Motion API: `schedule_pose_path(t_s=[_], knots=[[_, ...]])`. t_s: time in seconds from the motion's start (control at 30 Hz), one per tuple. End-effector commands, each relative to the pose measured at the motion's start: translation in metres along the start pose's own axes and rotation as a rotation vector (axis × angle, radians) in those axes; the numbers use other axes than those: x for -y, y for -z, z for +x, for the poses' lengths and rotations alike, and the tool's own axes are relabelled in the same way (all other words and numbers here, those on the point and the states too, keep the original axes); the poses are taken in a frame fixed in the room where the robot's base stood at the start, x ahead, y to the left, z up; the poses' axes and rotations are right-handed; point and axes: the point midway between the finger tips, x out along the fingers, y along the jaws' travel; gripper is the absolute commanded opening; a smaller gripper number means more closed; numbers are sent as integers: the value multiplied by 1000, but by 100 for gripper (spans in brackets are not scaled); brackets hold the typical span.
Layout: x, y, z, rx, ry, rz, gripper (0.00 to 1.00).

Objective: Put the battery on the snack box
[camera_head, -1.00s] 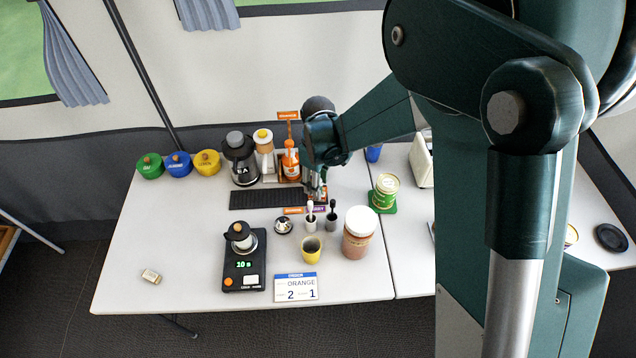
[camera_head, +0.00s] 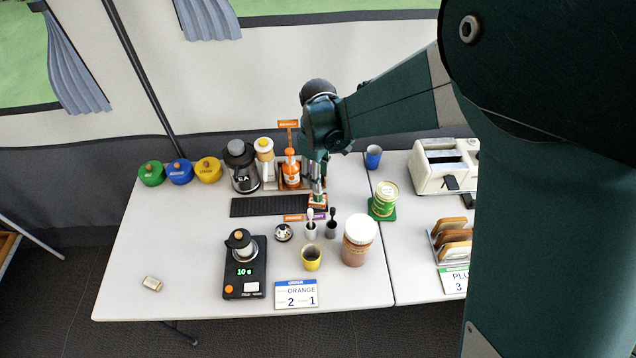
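My gripper (camera_head: 317,190) points down over the back right part of the left table, beside the orange bottle. It is small here, and I cannot tell whether its fingers are open or shut. A small orange-brown box (camera_head: 318,202) is directly under the fingertips; it may be the snack box, and whether they touch it is unclear. A small cream-coloured piece (camera_head: 152,284) lies alone at the table's front left; its kind is too small to tell. I cannot make out a battery for certain.
A black mat (camera_head: 262,206), orange bottle (camera_head: 291,172) and dark coffee pot (camera_head: 241,170) are near my gripper. The table's left front is mostly clear.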

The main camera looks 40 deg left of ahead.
Motion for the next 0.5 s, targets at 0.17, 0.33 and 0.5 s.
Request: schedule_pose_path(t_s=[0.17, 0.33, 0.5], knots=[[0, 0, -26, 0, 0, 0, 34], [0, 0, -40, 0, 0, 0, 34], [0, 0, -44, 0, 0, 0, 34]])
